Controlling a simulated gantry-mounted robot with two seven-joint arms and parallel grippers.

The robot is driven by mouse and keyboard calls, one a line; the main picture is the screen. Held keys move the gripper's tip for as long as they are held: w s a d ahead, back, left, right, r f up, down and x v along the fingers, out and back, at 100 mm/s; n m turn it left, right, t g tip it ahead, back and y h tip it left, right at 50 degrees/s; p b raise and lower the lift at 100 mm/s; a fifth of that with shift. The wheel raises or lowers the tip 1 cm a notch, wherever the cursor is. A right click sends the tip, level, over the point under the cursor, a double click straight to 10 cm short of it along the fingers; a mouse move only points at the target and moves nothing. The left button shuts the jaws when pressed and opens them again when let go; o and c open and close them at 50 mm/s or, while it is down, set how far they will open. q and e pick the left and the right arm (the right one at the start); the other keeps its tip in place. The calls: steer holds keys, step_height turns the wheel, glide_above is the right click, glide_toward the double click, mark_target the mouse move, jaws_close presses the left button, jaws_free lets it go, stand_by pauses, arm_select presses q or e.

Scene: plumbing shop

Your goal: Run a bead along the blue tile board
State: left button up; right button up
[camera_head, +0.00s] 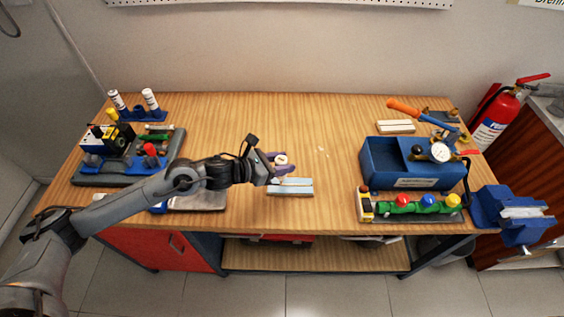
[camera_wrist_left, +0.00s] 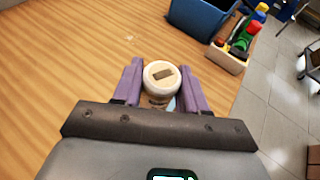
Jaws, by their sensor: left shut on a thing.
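A tile board (camera_head: 290,187) with a pale blue edge lies flat near the front middle of the table. My left gripper (camera_head: 277,166) is just behind and above its left part. Its purple fingers are shut on a white round-ended tube (camera_wrist_left: 162,74), seen end-on in the left wrist view; the top of the tube (camera_head: 281,159) shows in the head view. The tube's lower end is mostly hidden, so I cannot tell if it touches the board. My right gripper is in neither view.
A second pale board (camera_head: 395,126) lies at the back right. White tubes stand in a blue rack (camera_head: 139,114) at the back left. A blue tank with a gauge (camera_head: 412,165) and a valve manifold (camera_head: 412,206) stand on the right. The table's middle is clear.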

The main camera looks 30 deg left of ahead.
arm_select(q)
steer(key=shift+c, duration=0.5)
steer(key=shift+a, duration=0.15)
steer(key=shift+s+a, duration=0.15)
steer(key=shift+a, duration=0.05)
steer(key=shift+s+a, duration=0.2)
steer(key=shift+a, duration=0.1)
steer(key=shift+s+a, duration=0.1)
steer(key=shift+a, duration=0.05)
steer(key=shift+o, duration=1)
steer(key=shift+c, duration=1)
steer(key=shift+a+b, duration=0.15)
steer(key=shift+b, duration=0.15)
